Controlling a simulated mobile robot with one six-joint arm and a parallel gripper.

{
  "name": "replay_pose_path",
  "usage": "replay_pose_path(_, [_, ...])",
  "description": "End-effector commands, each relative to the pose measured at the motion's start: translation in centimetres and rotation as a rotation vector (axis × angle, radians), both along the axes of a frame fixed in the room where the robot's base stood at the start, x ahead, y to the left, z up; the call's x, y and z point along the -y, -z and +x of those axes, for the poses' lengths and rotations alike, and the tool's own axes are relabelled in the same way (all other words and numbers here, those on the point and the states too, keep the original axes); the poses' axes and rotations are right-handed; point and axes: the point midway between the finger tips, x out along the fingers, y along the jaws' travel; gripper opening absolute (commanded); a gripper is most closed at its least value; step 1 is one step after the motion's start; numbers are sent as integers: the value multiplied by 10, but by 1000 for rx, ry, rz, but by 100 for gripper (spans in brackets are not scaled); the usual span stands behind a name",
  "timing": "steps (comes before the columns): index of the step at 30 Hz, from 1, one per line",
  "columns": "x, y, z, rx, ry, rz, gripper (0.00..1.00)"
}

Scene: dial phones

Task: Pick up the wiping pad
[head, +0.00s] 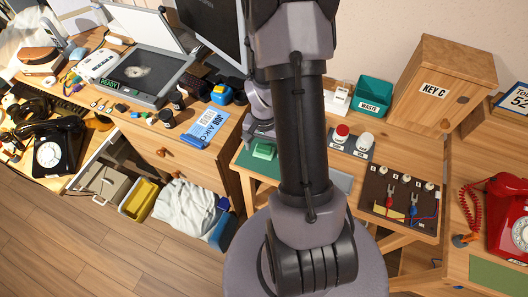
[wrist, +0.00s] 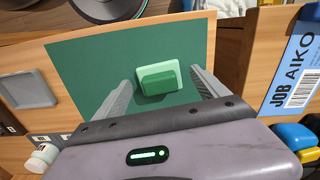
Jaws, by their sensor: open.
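The wiping pad (wrist: 160,78) is a small green block with a paler green rim. It lies on a dark green mat (wrist: 85,60) on a wooden desk. In the head view the pad (head: 264,150) sits left of my arm, partly on the visible corner of the mat. My gripper (wrist: 162,85) is open in the wrist view, with one grey finger on each side of the pad. The fingers appear apart from the pad, with nothing held. In the head view my arm hides much of the mat, and the gripper (head: 262,128) shows only in part.
A blue "JOB AIKO" card (head: 208,127) lies left of the mat.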

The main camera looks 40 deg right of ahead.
Motion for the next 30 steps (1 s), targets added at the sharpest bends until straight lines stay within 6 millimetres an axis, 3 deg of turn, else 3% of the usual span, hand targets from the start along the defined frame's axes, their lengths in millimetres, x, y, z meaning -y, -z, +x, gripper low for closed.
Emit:
replay_pose_path(1, [0,-1,0,0,0,0,84])
replay_pose_path(11, [0,-1,0,0,0,0,19])
replay_pose_path(20, [0,-5,0,0,0,0,17])
replay_pose_path(28, [0,-42,0,1,0,0,17])
replay_pose_path(30, [-13,-40,2,0,-5,1,17])
